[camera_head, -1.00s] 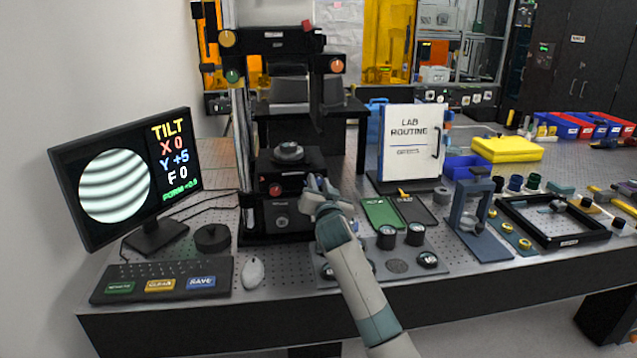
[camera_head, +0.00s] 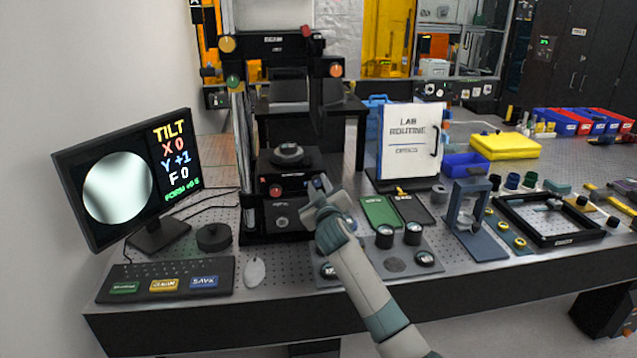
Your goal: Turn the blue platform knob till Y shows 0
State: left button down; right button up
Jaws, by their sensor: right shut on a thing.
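The monitor (camera_head: 125,185) at the left reads X 0, Y +1, F 0, beside a round picture with a broad, blurred light band. The black interferometer stand (camera_head: 283,218) is in the middle, with a dark platform and a round sample (camera_head: 288,153) on it. A red knob (camera_head: 275,190) is on the platform's front. My right gripper (camera_head: 320,188) is at the platform's right front corner, shut on the blue platform knob, which is mostly hidden by the fingers. My left gripper is out of view.
A keyboard (camera_head: 130,270), a mouse (camera_head: 255,273) and a dark round puck (camera_head: 213,237) lie at the left front. A green tray (camera_head: 380,212), a blue-grey stand (camera_head: 490,244) and a black frame (camera_head: 530,240) are to the right. A white lab routine board (camera_head: 409,145) stands behind.

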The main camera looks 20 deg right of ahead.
jog(key=shift+n+p, duration=0.3)
jog(key=shift+n, duration=0.8)
jog(key=o, duration=1)
jog(key=shift+o, duration=0.2)
jog(key=shift+s, duration=0.15)
jog(key=b+v, duration=0.4)
jog(key=v, duration=1.3)
dwell(0.3)
